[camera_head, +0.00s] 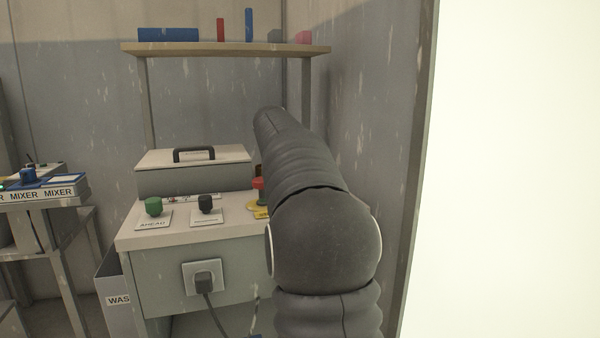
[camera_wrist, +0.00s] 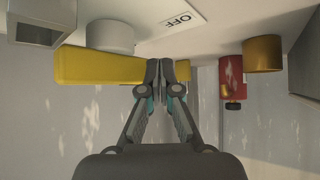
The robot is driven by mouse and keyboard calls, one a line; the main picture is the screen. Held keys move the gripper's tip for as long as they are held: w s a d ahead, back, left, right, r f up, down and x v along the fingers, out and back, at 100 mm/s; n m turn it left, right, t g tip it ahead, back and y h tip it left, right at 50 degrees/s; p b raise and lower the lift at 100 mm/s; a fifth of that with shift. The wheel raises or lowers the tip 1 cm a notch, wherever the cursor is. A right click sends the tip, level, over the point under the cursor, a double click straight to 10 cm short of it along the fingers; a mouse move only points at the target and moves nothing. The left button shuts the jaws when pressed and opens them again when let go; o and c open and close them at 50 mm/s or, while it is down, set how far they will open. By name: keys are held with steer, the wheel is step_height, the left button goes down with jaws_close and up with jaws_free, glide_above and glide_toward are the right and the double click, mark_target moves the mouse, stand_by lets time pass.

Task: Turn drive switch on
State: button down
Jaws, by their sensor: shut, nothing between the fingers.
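In the wrist view, a long yellow bar (camera_wrist: 95,68) runs across the upper left beside a pale grey round hub (camera_wrist: 110,36). It looks like a switch handle, and a plate near it carries an upside-down "OFF" label (camera_wrist: 178,21). No "drive" lettering is readable. My gripper (camera_wrist: 166,70) is shut and empty, with its fingertips in front of the bar's right end. A small yellow part shows just right of the fingertips. I cannot tell whether the fingers touch the bar. In the head view my arm hides the gripper and the yellow bar.
In the wrist view, a red cylinder (camera_wrist: 231,76) and a brass cylinder (camera_wrist: 262,53) stand right of my fingers. The head view shows a cabinet with a green knob (camera_head: 153,206), a black knob (camera_head: 205,204) and a red button (camera_head: 258,184). A shelf (camera_head: 225,48) hangs above.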

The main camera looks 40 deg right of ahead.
stand_by(0.4)
steer(key=shift+w+a, duration=0.15)
steer(key=shift+a, duration=0.2)
steer(key=a, duration=0.1)
steer(key=w+a, duration=0.1)
steer(key=a, duration=0.2)
steer(key=shift+w+r+b, duration=0.3)
steer(key=shift+r+b, duration=0.05)
steer(key=w+a+r+p, duration=0.1)
steer(key=w+a+r, duration=0.1)
steer(key=a+r, duration=0.4)
steer(key=shift+a, duration=0.1)
